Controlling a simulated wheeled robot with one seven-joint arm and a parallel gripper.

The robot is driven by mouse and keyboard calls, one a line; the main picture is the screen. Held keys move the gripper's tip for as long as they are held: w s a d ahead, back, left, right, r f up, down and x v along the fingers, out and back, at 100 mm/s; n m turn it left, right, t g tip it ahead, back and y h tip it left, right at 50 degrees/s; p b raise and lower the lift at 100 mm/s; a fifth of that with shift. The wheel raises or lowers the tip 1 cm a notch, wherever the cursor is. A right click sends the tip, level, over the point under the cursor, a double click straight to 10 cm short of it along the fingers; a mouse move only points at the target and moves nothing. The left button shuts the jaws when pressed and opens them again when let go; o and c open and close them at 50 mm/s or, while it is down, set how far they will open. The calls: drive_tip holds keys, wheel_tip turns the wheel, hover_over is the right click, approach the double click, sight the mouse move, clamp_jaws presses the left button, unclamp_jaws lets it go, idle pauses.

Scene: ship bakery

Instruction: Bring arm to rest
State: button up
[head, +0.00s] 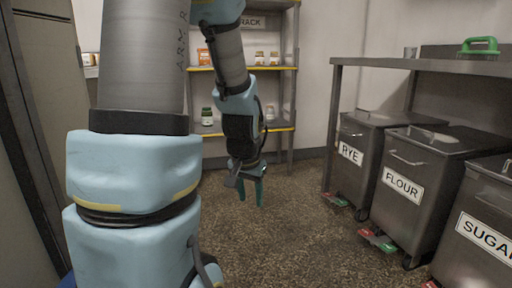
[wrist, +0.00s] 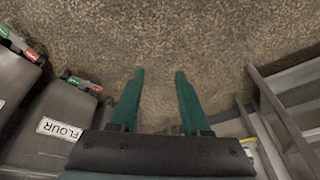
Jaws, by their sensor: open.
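My arm reaches forward in the head view and bends down. My gripper (head: 252,188) hangs in front of the rack, pointing down over the bare floor. Its two green fingers are apart with nothing between them. The wrist view also shows my gripper (wrist: 158,75) open and empty above the speckled floor (wrist: 160,40).
Bins labelled RYE (head: 350,152), FLOUR (head: 402,182) and SUGAR (head: 485,238) stand at the right under a metal counter (head: 430,66). A green-handled tool (head: 480,46) lies on the counter. A shelf rack (head: 272,101) with jars stands at the back. The floor between is clear.

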drive_tip(key=s+a+n+g, duration=0.2)
drive_tip(key=s+a+n, duration=0.2)
drive_tip(key=s+a, duration=0.25)
wheel_tip(320, 180, up, 38)
drive_tip(key=d+p, duration=0.1)
drive_tip(key=p, duration=3.7)
drive_tip(key=shift+s+r, duration=0.25)
drive_tip(key=shift+s, duration=0.05)
